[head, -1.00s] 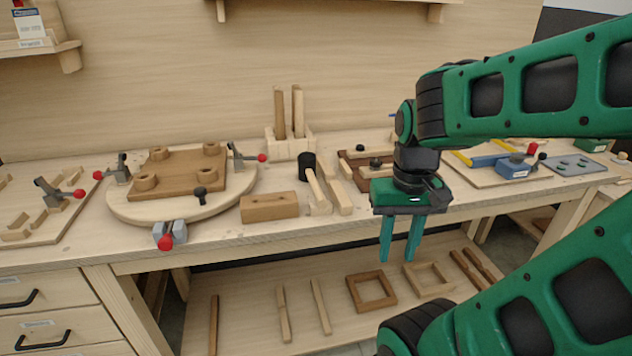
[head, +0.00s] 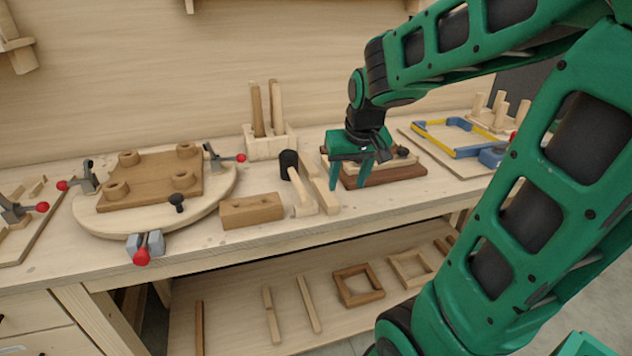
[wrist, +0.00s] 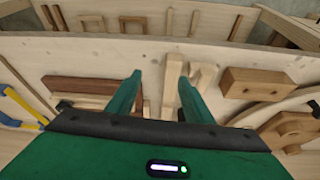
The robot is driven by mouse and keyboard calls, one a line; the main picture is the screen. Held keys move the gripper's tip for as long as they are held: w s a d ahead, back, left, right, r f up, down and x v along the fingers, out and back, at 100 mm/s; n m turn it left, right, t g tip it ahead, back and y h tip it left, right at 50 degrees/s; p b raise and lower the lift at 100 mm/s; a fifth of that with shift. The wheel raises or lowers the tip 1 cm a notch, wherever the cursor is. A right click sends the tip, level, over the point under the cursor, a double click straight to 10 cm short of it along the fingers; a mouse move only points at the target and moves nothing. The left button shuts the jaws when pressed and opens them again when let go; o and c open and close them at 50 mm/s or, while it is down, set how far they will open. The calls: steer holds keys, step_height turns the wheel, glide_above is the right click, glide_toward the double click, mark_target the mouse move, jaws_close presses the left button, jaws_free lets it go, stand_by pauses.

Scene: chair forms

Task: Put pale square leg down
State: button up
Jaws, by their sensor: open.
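A pale square-section bar (head: 325,197), which looks like the pale square leg, lies on the bench beside the black-headed mallet (head: 288,164). In the wrist view a pale bar (wrist: 171,88) shows between the fingers, lower down on the bench. My gripper (head: 348,186) is open with nothing held between its fingers. In the head view it is just right of the bar, in front of a dark wooden board (head: 388,176). The wrist view shows my gripper's fingers (wrist: 160,80) spread. Any gap between fingertips and bench is hard to judge.
A brown block (head: 252,211) lies left of the mallet. A pale holder (head: 262,146) with two upright legs stands behind. The round turntable (head: 215,205) with clamps is at left. A blue and yellow fixture (head: 452,143) is at right. The front bench strip is clear.

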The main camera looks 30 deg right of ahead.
steer(key=n+t, duration=0.1)
steer(key=t, duration=0.1)
glide_toward(317, 176)
steer(key=s+a+r, duration=0.1)
steer(key=s, duration=0.1)
steer(key=s+a+r, duration=0.1)
steer(key=shift+s+a, duration=0.35)
steer(key=shift+s, duration=0.05)
steer(key=x, duration=0.4)
steer(key=shift+w+r, duration=0.1)
steer(key=shift+w, duration=0.2)
steer(key=shift+d+x, duration=0.25)
steer(key=shift+x, duration=1.4)
steer(key=shift+d+x, duration=0.2)
steer(key=shift+x, duration=1.45)
steer(key=shift+w+r, duration=0.1)
jaws_close()
